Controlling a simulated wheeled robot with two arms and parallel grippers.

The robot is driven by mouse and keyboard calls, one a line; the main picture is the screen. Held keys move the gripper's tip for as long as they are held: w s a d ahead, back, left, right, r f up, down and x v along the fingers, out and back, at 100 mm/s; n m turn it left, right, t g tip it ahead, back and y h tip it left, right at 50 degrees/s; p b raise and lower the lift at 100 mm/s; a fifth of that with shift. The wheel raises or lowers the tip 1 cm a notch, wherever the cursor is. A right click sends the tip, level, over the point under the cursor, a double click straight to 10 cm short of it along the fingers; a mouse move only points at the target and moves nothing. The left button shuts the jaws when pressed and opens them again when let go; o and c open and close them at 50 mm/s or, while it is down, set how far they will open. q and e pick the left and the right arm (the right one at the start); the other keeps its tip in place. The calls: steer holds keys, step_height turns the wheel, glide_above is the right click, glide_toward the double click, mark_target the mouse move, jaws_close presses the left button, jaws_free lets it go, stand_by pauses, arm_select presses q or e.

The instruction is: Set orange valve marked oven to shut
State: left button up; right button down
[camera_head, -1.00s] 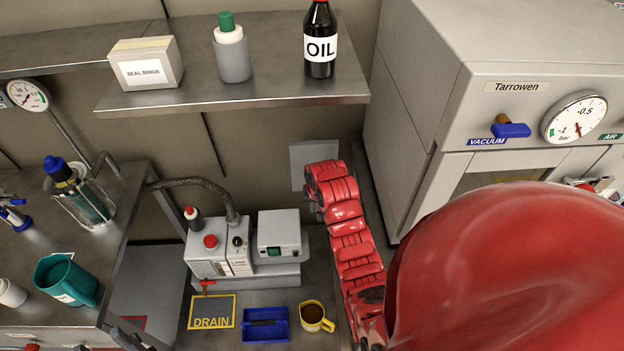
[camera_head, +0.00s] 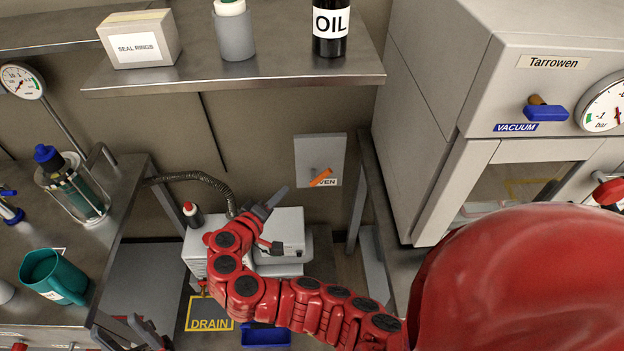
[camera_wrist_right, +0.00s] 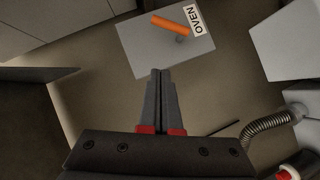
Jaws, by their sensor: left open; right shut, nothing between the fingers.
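The orange valve handle (camera_head: 321,177) sits on a grey plate (camera_head: 318,150) on the back wall. It slants up to the right and covers part of the label, which reads "VEN". My left gripper (camera_head: 125,328) is open and low at the left, partly cut off.
The cabinet marked Tarrowen (camera_head: 420,110) stands right of the valve, with a blue VACUUM handle (camera_head: 544,113). A shelf (camera_head: 230,72) overhangs above left. A pump unit (camera_head: 290,235) with a ribbed hose stands below my right gripper. Bare wall surrounds the plate.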

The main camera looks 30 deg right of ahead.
steer(key=s+d+f+p+x, duration=0.1)
steer(key=s+p+x, duration=0.1)
steer(key=x, duration=1)
steer(key=shift+d+p, duration=0.3)
steer(key=shift+p, duration=0.05)
steer(key=shift+d, duration=0.15)
